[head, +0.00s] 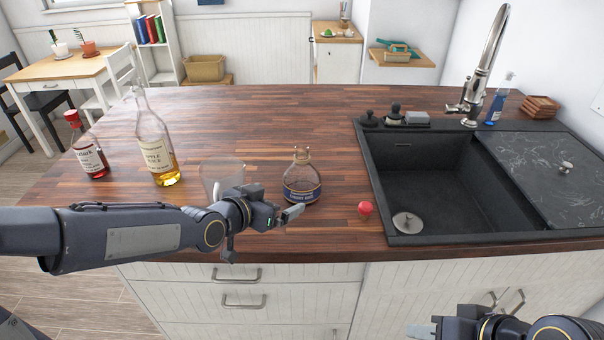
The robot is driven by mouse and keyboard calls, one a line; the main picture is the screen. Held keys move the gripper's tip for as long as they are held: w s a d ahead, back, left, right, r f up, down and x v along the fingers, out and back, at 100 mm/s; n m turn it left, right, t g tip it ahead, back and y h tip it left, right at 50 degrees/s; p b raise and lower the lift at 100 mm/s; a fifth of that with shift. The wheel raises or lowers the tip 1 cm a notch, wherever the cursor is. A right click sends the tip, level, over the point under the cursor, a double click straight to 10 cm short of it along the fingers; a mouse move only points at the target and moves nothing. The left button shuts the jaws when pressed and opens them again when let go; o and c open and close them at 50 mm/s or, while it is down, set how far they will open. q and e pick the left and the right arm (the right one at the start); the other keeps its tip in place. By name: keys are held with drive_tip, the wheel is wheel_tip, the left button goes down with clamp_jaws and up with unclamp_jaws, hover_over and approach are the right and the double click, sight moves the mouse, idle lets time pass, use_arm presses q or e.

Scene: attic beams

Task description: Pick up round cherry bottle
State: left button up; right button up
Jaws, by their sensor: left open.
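A round, squat clear bottle (301,183) with a short neck and a dark label stands upright on the wooden counter, left of the sink. I take it for the round cherry bottle; its label is too small to read. My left gripper (288,215) is open and empty, just in front of and slightly left of this bottle, apart from it as far as I can tell. My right gripper (422,331) shows only partly at the bottom edge, low in front of the cabinets, far from the bottle.
A clear glass (222,178) stands behind my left wrist. A tall apple juice bottle (156,145) and a red-capped bottle (89,150) stand further left. A small red object (365,209) lies near the sink (420,180). The counter behind the round bottle is clear.

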sight(291, 187)
use_arm(q)
drive_tip(key=shift+x, duration=0.75)
drive_tip(key=shift+w+d+r, duration=0.15)
drive_tip(key=shift+w+d, duration=0.15)
drive_tip(key=x, duration=0.2)
drive_tip(key=p+x, duration=0.1)
drive_tip(key=x, duration=0.1)
drive_tip(key=p+x, duration=0.1)
drive_tip(key=x, duration=0.1)
drive_tip(key=shift+w+d+r, duration=0.2)
drive_tip(key=shift+r, duration=0.05)
drive_tip(key=shift+w+d+f, duration=0.15)
drive_tip(key=shift+w+f, duration=0.05)
drive_tip(key=shift+w, duration=0.1)
use_arm(e)
drive_tip(key=shift+w+r, duration=0.3)
drive_tip(key=shift+r, duration=0.65)
use_arm(q)
drive_tip(key=shift+r, duration=0.1)
drive_tip(key=c, duration=1.1)
drive_tip(key=shift+r, duration=0.15)
